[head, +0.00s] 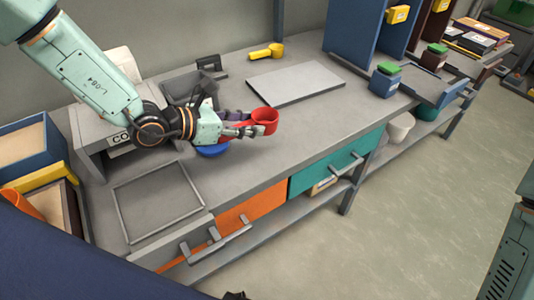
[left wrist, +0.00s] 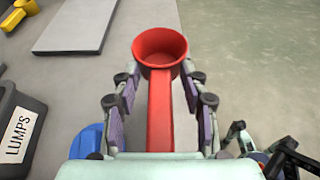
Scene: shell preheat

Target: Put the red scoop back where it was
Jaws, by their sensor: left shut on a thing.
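The red scoop (head: 266,121) has a round cup and a straight handle. My left gripper (head: 248,131) is shut on its handle and holds it over the grey workbench (head: 300,125). In the left wrist view the scoop (left wrist: 160,108) lies between the fingers, with its cup pointing away past the fingertips. The cup looks empty. The gripper hides part of the handle in the head view.
A blue round object (head: 213,151) sits below my gripper. A dark bin marked LUMPS (left wrist: 20,128) stands left of it. A grey slab (head: 297,84), a yellow scoop (head: 267,52) and an empty shallow tray (head: 122,215) lie on the bench. A green-lidded blue jar (head: 385,80) stands right.

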